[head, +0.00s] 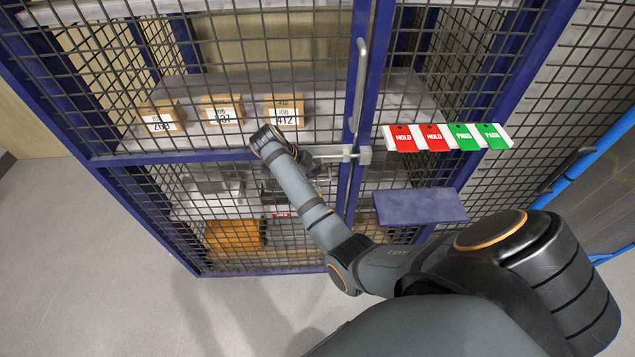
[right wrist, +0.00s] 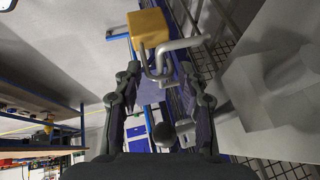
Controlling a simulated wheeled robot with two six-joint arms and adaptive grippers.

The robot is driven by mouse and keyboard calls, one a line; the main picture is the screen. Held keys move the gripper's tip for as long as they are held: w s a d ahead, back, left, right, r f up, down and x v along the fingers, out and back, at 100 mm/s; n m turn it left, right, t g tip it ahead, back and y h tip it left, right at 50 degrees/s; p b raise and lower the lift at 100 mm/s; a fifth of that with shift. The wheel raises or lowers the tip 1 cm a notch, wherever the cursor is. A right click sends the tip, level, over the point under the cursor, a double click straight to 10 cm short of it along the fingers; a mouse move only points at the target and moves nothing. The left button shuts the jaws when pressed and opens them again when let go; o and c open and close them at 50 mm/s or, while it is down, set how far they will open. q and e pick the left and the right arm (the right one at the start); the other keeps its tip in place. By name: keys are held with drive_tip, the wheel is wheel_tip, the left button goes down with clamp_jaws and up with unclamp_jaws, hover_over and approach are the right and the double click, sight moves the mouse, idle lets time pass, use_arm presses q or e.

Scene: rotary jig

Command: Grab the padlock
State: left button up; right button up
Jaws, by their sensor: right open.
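The padlock (right wrist: 150,28) has a yellow block body and a grey shackle, and shows in the right wrist view just beyond my fingertips. Its shackle meets a grey bent metal piece beside the blue frame; I cannot tell exactly how they interlock. My right gripper (right wrist: 160,72) is open, with a finger on either side of the shackle's lower end. Nothing is seen gripped between the fingers. In the head view, my right arm reaches to the cage door latch (head: 349,154) and mostly hides its gripper; I cannot make out the padlock there. My left gripper is not in view.
The blue-framed mesh cage holds labelled cardboard boxes (head: 223,110) on a shelf. Red HOLD and green PASS tags (head: 447,137) hang right of the latch. A blue ledge (head: 420,206) juts out below them. A vertical door handle (head: 358,85) stands above the latch.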

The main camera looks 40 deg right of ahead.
drive_tip(key=shift+a, duration=0.1)
clamp_jaws()
drive_tip(key=shift+r, duration=0.15)
idle(0.4)
